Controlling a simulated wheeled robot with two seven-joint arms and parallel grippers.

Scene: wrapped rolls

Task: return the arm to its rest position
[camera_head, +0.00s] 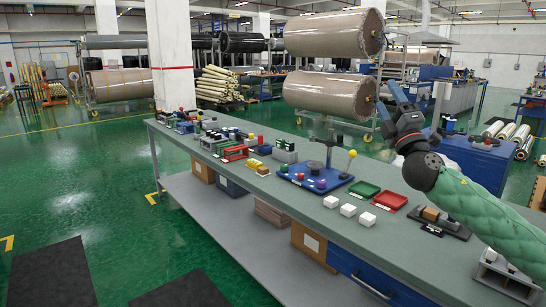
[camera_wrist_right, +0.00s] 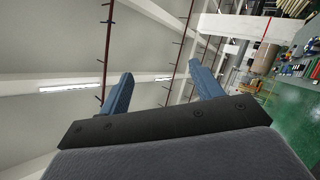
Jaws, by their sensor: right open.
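My right arm comes in from the right edge of the head view, over the near right part of the workbench. My right gripper (camera_head: 385,100) is raised above the bench and points up. In the right wrist view my right gripper (camera_wrist_right: 160,88) shows two blue fingers set wide apart with nothing between them. It is open and touches nothing. Behind it in that view are the ceiling and walls. My left gripper is not in the head view.
The long grey workbench (camera_head: 290,195) holds a blue tray with pegs (camera_head: 315,179), a green tray (camera_head: 364,189), a red tray (camera_head: 390,200) and several white blocks (camera_head: 348,210). Large wrapped rolls (camera_head: 330,95) stand behind it. Green floor (camera_head: 75,180) at the left is open.

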